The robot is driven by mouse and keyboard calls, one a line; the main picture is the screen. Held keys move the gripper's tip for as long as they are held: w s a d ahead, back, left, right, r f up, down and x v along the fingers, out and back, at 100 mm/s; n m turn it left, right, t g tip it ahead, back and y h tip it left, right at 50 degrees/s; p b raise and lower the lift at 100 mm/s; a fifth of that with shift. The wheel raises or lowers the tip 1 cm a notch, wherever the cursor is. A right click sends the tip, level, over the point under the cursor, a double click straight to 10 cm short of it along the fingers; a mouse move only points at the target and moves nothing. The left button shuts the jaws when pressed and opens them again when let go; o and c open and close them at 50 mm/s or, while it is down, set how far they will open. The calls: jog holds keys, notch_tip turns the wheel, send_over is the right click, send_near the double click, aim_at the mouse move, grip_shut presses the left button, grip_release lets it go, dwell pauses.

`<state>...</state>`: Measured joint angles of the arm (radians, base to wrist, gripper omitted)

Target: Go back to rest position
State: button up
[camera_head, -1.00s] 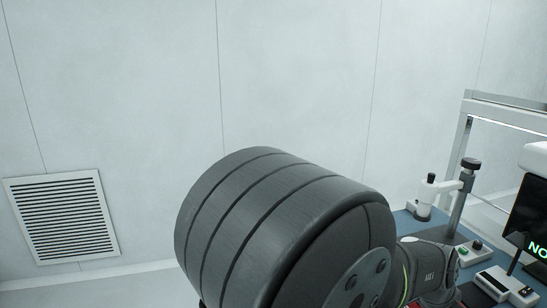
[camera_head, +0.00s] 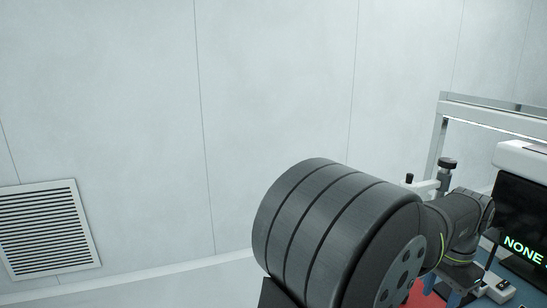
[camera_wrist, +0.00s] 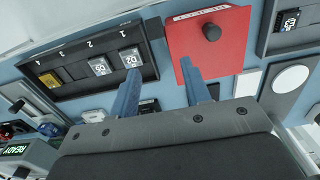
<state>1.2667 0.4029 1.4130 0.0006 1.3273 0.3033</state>
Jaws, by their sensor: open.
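My gripper (camera_wrist: 160,68) shows in the wrist view as two blue fingers set well apart, with nothing between them. It is open and empty. Its fingers point toward a blue work surface with a dark tray and a red plate beyond them. Whether the fingertips touch anything is hard to tell, but no thing is held. In the head view my own dark arm links fill the lower right, and the fingers cannot be made out.
The wrist view shows a dark numbered tray (camera_wrist: 105,82) with several small chips, a red plate (camera_wrist: 225,50) with a black knob, and a white round pad (camera_wrist: 291,79). The head view shows a monitor (camera_head: 524,222), a metal frame (camera_head: 438,135) and a wall vent (camera_head: 45,228).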

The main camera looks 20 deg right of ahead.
jog(key=shift+r, duration=1.25)
jog(key=shift+c, duration=0.3)
dwell(1.2)
